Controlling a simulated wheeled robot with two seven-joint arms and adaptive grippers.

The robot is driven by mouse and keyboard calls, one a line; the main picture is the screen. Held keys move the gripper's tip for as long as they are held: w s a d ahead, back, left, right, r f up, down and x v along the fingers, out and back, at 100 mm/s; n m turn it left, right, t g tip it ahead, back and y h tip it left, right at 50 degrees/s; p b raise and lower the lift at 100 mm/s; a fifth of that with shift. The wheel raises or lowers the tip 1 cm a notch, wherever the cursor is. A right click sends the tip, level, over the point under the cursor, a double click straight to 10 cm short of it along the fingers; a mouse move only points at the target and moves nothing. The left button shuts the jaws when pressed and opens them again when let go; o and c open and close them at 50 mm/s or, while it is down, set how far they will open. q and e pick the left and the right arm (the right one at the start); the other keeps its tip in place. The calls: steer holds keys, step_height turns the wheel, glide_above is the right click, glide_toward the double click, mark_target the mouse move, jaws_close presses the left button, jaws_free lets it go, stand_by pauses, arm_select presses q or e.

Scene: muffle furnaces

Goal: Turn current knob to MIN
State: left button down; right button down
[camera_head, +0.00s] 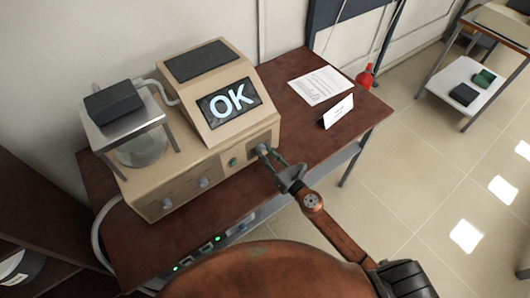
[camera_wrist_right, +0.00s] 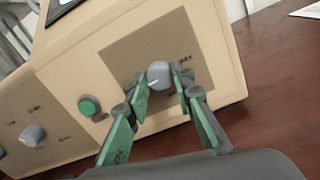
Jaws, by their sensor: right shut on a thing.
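A beige device (camera_head: 190,165) with a lit screen reading "OK" (camera_head: 229,101) stands on the dark red-brown table. A grey round knob (camera_wrist_right: 158,74) with a white pointer line sits on a darker square panel (camera_wrist_right: 122,52) on its front. The pointer aims left and slightly down in the wrist view. A marking, apparently "MAX", shows right of the knob. My right gripper (camera_wrist_right: 158,84), also in the head view (camera_head: 268,153), has its green-padded fingers shut on the knob, one on each side. My left gripper is not in view.
A green button (camera_wrist_right: 90,106) and another grey knob (camera_wrist_right: 32,135) are left of the gripped knob. A glass vessel (camera_head: 140,148) stands under a metal stand at left.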

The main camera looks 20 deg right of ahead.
steer(key=shift+f, duration=0.1)
stand_by(0.4)
steer(key=c, duration=1.7)
jaws_free()
steer(key=shift+o, duration=0.2)
steer(key=shift+s, duration=0.1)
steer(key=v, duration=1.2)
